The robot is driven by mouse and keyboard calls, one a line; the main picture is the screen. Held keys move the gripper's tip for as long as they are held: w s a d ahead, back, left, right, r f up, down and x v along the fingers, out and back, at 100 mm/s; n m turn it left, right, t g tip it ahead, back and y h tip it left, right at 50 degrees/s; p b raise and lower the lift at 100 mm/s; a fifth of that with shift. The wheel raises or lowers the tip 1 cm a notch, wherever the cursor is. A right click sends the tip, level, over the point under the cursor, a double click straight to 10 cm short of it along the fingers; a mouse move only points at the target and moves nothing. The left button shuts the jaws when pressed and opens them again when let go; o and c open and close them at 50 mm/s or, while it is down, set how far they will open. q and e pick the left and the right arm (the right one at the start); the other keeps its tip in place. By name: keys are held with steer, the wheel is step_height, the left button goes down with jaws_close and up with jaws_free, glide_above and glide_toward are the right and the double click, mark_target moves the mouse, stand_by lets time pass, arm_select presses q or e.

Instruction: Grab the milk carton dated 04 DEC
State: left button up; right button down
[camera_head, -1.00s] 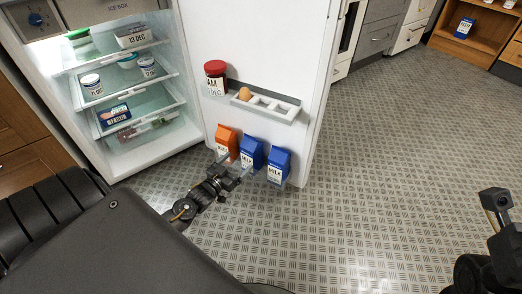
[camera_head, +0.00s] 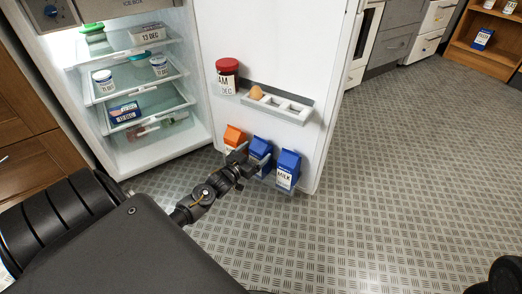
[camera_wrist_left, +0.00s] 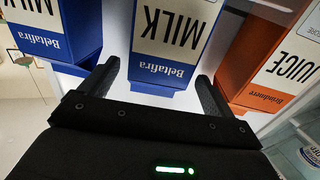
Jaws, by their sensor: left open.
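A blue milk carton (camera_head: 260,149) stands in the fridge door's bottom shelf, between a second blue milk carton (camera_head: 287,170) on the right and an orange juice carton (camera_head: 234,138) on the left. My left gripper (camera_head: 248,162) is open in front of the middle carton. In the left wrist view the middle milk carton (camera_wrist_left: 172,35) lies between the two spread fingers, with the other milk carton (camera_wrist_left: 62,35) left and the juice carton (camera_wrist_left: 262,60) right. No date is readable on these cartons. My right gripper is out of view.
The open fridge door (camera_head: 275,45) carries a red-lidded jar (camera_head: 227,76) and an egg rack (camera_head: 278,104) above the cartons. Fridge shelves (camera_head: 135,75) hold tubs and boxes. The floor (camera_head: 400,170) is clear.

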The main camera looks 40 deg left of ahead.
mark_target(261, 147)
arm_select(q)
steer(key=w, duration=0.1)
steer(key=w+b, duration=0.1)
steer(key=shift+w+d+f, duration=0.1)
steer(key=shift+w+f, duration=0.15)
steer(key=shift+w, duration=0.15)
steer(key=shift+w+r+b, duration=0.15)
steer(key=shift+w+b, duration=0.2)
steer(key=shift+w, duration=0.1)
steer(key=c, duration=1.8)
steer(key=shift+r, duration=0.15)
jaws_close()
